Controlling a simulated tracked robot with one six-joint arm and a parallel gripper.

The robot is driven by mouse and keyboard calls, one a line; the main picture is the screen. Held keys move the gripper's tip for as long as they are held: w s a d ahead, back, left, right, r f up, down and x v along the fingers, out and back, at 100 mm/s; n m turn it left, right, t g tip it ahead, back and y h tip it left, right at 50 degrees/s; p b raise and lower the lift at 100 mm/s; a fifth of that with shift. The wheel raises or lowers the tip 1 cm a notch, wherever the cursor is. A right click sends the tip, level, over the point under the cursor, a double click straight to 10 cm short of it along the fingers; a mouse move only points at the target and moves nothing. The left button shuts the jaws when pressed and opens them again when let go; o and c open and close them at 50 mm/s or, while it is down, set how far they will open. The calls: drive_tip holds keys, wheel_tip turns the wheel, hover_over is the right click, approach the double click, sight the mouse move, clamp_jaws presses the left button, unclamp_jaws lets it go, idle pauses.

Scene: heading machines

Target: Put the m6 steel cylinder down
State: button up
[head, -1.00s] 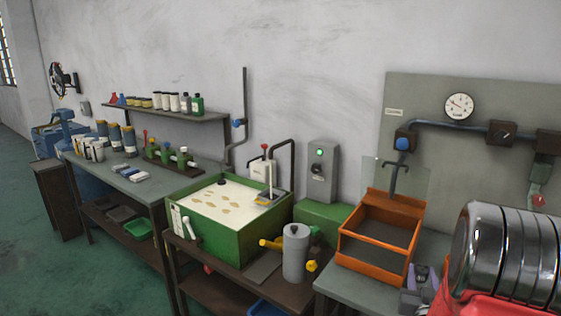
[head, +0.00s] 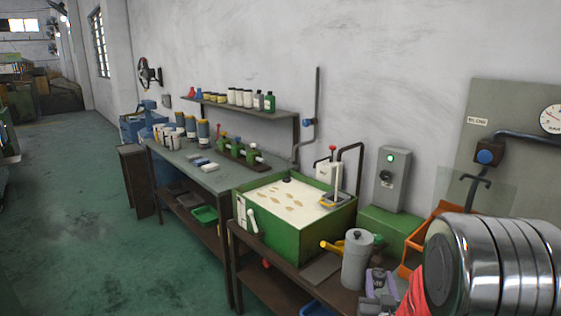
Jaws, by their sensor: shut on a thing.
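My gripper (head: 377,284), small and grey-purple, shows low in the head view, just right of the grey can on the bench. It is shut on the m6 steel cylinder. I cannot pick out the cylinder's outline between the fingers. A large shiny, grooved metal part and a red part of my own arm fill the lower right and hide part of the gripper's surroundings. I cannot tell how high the gripper is above the bench.
A green tank (head: 290,225) of pale liquid stands on a brown bench, with a lidded grey can (head: 357,259) in front. An orange tray (head: 425,238) is partly hidden at right. A workbench (head: 205,168) with bottles stands farther left. The green floor (head: 75,215) is open.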

drive_tip(key=w+a+n+y, duration=0.1)
drive_tip(key=a+n+y, duration=0.1)
drive_tip(key=a, duration=1)
drive_tip(key=shift+y, duration=0.7)
drive_tip(key=shift+r, duration=0.1)
